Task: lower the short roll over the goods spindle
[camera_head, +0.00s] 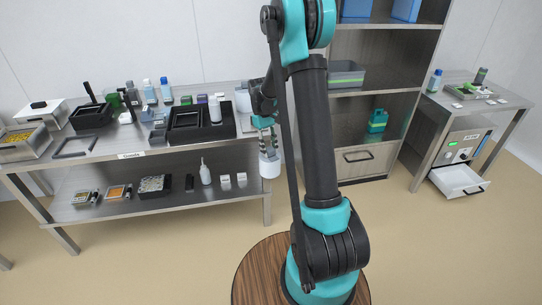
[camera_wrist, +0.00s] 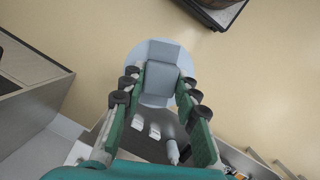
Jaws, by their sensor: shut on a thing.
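My gripper (camera_head: 266,140) is shut on a pale grey-white roll (camera_head: 269,166), which hangs below the fingers beyond the right end of the goods table (camera_head: 225,146), lower than its top. In the wrist view, the green fingers with dark pads (camera_wrist: 162,88) stand on both sides of the roll (camera_wrist: 150,105). A pale block-like part fills the space between the fingertips, and a rounded pale rim shows around it. I cannot pick out the goods spindle with certainty; small upright parts on the table are too small to tell, and my arm covers part of this area.
A white cylinder (camera_head: 243,101) stands near the table's right end, beside a black compartment tray (camera_head: 190,132). The lower shelf holds small boxes and a white bottle (camera_head: 205,172). A tall shelf unit (camera_head: 388,48) stands behind my arm. Bare floor lies right of the table.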

